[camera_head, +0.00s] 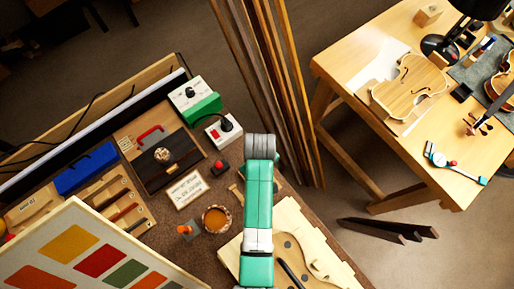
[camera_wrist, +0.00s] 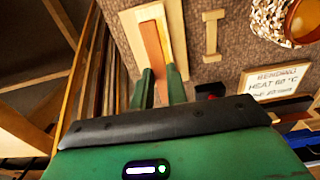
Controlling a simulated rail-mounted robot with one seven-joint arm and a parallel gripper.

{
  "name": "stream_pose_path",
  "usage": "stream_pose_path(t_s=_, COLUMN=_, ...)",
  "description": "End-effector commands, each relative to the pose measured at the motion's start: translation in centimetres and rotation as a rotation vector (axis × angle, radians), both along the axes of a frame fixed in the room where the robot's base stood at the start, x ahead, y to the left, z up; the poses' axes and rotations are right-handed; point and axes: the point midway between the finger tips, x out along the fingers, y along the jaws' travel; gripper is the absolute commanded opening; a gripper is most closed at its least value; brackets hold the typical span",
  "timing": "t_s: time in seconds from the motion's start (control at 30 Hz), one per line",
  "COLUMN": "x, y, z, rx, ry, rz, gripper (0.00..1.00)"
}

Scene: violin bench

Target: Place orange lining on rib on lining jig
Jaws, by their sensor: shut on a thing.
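In the wrist view, my gripper (camera_wrist: 160,70) is shut on an orange-brown strip (camera_wrist: 152,42), which looks like the orange lining. The strip extends from between the fingertips, over or along a pale wooden piece (camera_wrist: 176,32) on the brown bench. I cannot tell whether the strip touches that piece, or whether that piece is the lining jig. In the head view, my green arm hides the gripper and the strip. A pale wooden form (camera_head: 318,262) with dark holes lies right of the arm. The rib cannot be told apart.
A small I-shaped wooden piece (camera_wrist: 212,36) lies right of the strip. A bending-heat sign (camera_head: 187,190) and an orange-brown pot (camera_head: 216,218) stand left of my arm. Tall wood strips (camera_head: 285,95) rise beyond the bench edge. A second table (camera_head: 395,165) holds violin parts.

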Motion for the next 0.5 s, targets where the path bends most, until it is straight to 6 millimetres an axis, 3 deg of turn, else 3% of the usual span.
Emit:
stream_pose_path(t_s=0.07, x=0.0, y=0.0, z=-1.1, rx=0.0, ry=0.0, rz=0.0, gripper=0.0)
stream_pose_path(t_s=0.27, x=0.0, y=0.0, z=-1.7, rx=0.0, ry=0.0, rz=0.0, gripper=0.0)
stream_pose_path(t_s=0.5, x=0.1, y=0.0, z=-5.2, rx=0.0, ry=-0.001, rz=0.0, gripper=0.0)
